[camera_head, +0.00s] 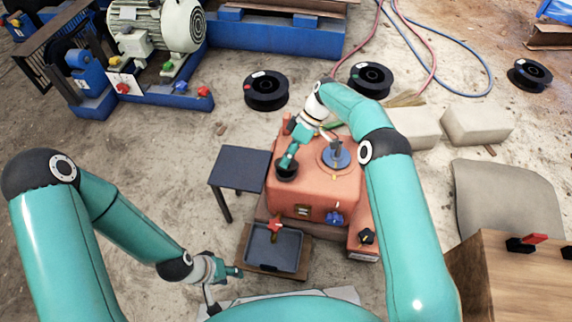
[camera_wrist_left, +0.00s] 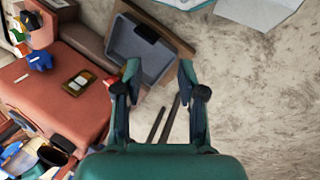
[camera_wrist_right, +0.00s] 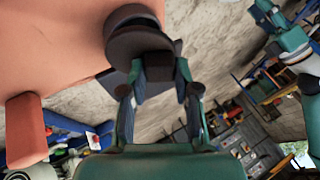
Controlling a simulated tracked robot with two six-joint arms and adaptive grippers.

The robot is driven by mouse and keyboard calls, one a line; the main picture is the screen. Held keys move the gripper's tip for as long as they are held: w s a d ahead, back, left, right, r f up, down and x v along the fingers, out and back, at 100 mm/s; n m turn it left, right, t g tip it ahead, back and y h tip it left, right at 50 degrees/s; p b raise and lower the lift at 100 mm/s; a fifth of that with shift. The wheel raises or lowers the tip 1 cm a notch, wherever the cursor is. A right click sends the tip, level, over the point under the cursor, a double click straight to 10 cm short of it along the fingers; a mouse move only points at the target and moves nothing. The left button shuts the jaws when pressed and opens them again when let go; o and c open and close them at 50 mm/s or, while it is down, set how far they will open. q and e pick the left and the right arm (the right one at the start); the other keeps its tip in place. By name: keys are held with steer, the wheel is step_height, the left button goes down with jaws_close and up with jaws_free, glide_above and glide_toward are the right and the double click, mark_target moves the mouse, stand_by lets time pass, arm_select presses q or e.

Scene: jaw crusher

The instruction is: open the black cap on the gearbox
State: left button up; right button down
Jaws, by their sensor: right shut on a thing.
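The orange gearbox (camera_head: 325,190) stands on the ground in the middle of the head view. It also shows in the right wrist view (camera_wrist_right: 45,45) and the left wrist view (camera_wrist_left: 45,95). The round black cap (camera_head: 287,175) is at its upper left corner, and shows large in the right wrist view (camera_wrist_right: 135,40). My right gripper (camera_head: 288,160) is at the cap, its fingers (camera_wrist_right: 163,78) closed on the cap's dark upper part. Whether the cap is loosened cannot be told. My left gripper (camera_head: 238,271) is open and empty, beside the grey tray; its fingers are apart in its wrist view (camera_wrist_left: 159,80).
The grey tray (camera_head: 266,260) lies in front of the gearbox with a red-handled item at its edge. A small dark table (camera_head: 238,168) stands left of the gearbox. Black spools (camera_head: 266,91) and pale blocks (camera_head: 478,124) lie behind. A wooden box (camera_head: 515,280) is at right.

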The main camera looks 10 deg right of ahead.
arm_select(q)
steer(key=shift+f, duration=0.45)
